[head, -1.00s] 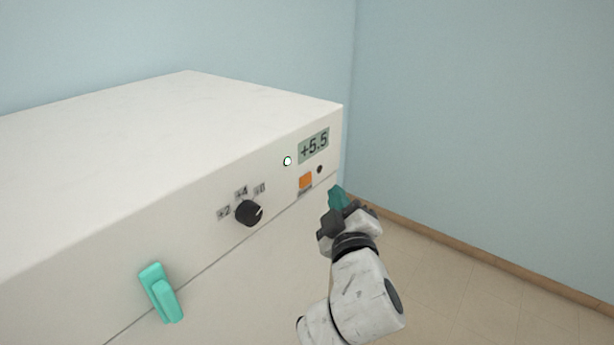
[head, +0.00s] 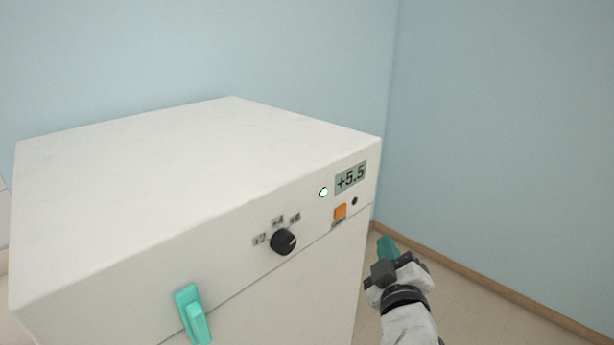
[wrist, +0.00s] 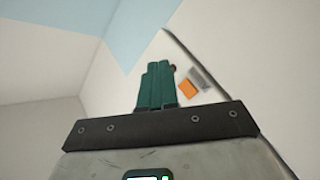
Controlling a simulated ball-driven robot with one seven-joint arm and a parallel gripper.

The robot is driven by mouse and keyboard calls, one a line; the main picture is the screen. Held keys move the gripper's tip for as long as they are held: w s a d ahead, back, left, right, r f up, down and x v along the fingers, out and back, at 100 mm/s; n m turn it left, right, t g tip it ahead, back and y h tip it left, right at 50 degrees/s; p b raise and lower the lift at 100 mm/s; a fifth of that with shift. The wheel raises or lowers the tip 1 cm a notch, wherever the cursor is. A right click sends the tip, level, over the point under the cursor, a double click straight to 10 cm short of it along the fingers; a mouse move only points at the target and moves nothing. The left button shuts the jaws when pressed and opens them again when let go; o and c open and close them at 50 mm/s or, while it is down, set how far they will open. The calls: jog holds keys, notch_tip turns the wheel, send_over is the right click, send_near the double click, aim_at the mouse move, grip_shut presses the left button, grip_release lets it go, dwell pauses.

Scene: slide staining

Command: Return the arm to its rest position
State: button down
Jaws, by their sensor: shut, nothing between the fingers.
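My gripper (head: 386,247) is at the lower right of the head view, to the right of the white cabinet's front and apart from it. Its teal fingers (wrist: 155,84) are together and empty in the wrist view. My white arm reaches up from the bottom edge of the head view. The white cabinet (head: 190,170) carries a display (head: 350,178) reading +5.5, a lit round lamp (head: 323,192), an orange button (head: 340,212) and a black knob (head: 284,242) with marks around it. The orange button also shows in the wrist view (wrist: 187,89).
A teal handle (head: 193,315) sticks out from the cabinet front at the lower left. Pale blue walls (head: 500,130) meet in a corner behind the cabinet. Bare tiled floor (head: 480,310) lies to the right of my arm.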

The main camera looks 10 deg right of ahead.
jog(key=s+d+f+m+g, duration=0.2)
jog(key=s+d+f+g, duration=0.3)
jog(key=f, duration=0.4)
jog(key=s+d+f+m+g, duration=0.2)
jog(key=s+d+f+g, duration=0.1)
jog(key=s+f, duration=0.45)
jog(key=s+a+f+m+g+y, duration=0.1)
jog(key=s+f+g, duration=0.3)
jog(key=s, duration=0.7)
jog(key=s+a+f+m+g+y, duration=0.1)
jog(key=s+f+g, duration=0.3)
jog(key=s+f, duration=0.4)
jog(key=s+m+y, duration=0.1)
jog(key=s, duration=0.2)
jog(key=shift+s, duration=0.35)
jog(key=shift+a, duration=0.1)
